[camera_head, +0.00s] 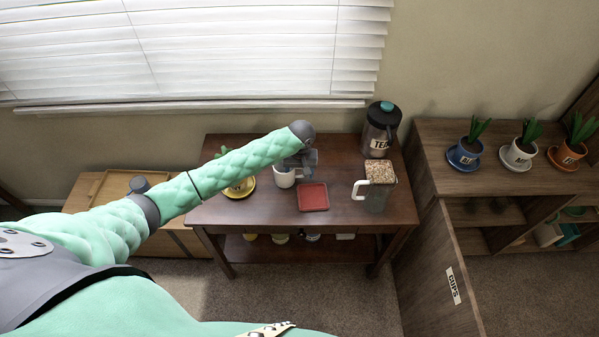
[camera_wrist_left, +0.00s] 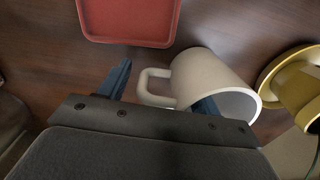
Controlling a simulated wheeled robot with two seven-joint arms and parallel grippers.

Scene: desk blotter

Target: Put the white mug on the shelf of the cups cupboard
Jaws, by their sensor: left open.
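The white mug (camera_head: 285,180) stands on the dark wooden table, partly hidden by my left gripper (camera_head: 306,160) in the head view. In the left wrist view the mug (camera_wrist_left: 208,75) shows its handle toward the left, between the open fingers of my left gripper (camera_wrist_left: 163,84). I cannot tell whether the fingers touch it. The cups cupboard (camera_head: 427,160) is at the right, its door (camera_head: 425,270) labelled CUPS and swung open. Its shelf is partly visible inside. My right gripper is not in view.
A red tray (camera_head: 313,197) lies right of the mug. A filled jug (camera_head: 377,188) and a TEA canister (camera_head: 381,130) stand further right. A plant on a yellow saucer (camera_head: 240,190) is left. Several potted plants (camera_head: 520,148) stand on the cupboard.

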